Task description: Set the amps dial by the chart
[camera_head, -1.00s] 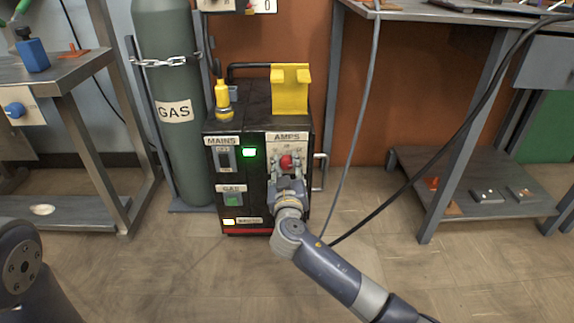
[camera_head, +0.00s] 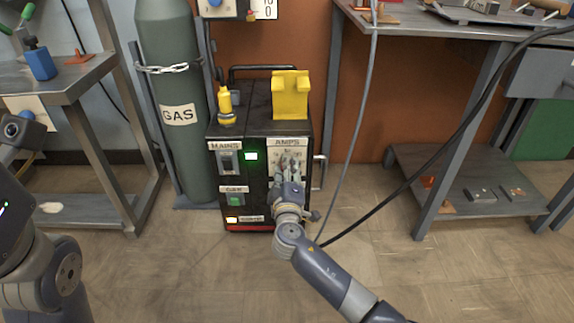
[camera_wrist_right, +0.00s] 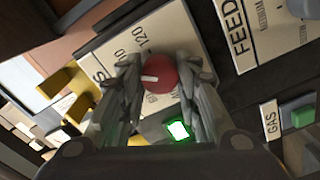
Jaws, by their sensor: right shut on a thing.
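The welding machine (camera_head: 241,179) stands against the wall, with MAINS, GAS and AMPS panels on its front. The white AMPS panel (camera_head: 287,143) is at its upper right. My right gripper (camera_head: 289,172) is at this panel and hides the dial in the head view. In the right wrist view, the red dial (camera_wrist_right: 160,74) with a white pointer mark sits between the fingers of my right gripper (camera_wrist_right: 163,80), shut on it. The number 120 shows beside the dial; other scale numbers are partly hidden. No chart can be made out for certain.
A yellow holder (camera_head: 290,96) and a yellow bottle-like item (camera_head: 226,108) stand on the machine. A chained green gas cylinder (camera_head: 175,90) is left of it. Tables stand on both sides. A white card (camera_head: 264,9) with digits is cut off at the top. Cables hang at right.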

